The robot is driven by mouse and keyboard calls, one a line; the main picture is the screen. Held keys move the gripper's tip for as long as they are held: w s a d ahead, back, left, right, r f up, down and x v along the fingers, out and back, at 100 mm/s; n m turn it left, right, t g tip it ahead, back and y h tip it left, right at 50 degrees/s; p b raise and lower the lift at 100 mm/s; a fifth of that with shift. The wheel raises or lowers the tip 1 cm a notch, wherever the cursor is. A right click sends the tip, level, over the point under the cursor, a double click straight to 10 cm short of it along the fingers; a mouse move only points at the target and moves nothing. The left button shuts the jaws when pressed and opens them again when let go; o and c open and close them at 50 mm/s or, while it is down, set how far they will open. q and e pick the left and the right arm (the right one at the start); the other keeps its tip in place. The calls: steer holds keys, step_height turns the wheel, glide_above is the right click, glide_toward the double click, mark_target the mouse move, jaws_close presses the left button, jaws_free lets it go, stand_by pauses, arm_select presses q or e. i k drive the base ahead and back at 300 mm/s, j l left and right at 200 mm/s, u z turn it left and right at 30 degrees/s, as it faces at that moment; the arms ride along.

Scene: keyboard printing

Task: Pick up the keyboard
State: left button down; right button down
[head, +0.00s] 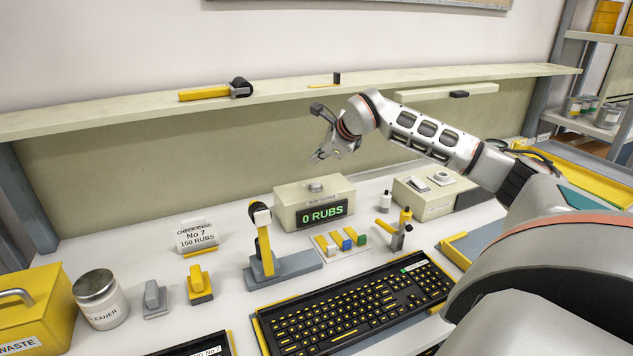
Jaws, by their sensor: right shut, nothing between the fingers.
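A black keyboard (352,306) with yellow-marked keys lies on the white bench at the bottom centre of the head view. It sits at a slant on a grey base with a yellow left edge. Its near right corner is hidden behind my right arm. My right gripper (322,138) is above and behind the keyboard, in the air before the back panel. It is shut and empty, well apart from the keyboard. My left gripper is not in view.
Behind the keyboard stand a counter box (314,204) reading "0 RUBS", a yellow-armed stand (265,250) and small coloured blocks (347,243). A cleaner jar (100,299) and yellow waste bin (37,310) are left. A black labelled item (190,350) is partly cut off below.

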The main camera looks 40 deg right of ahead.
mark_target(327, 320)
steer(key=k+j, duration=0.1)
steer(key=k, duration=0.9)
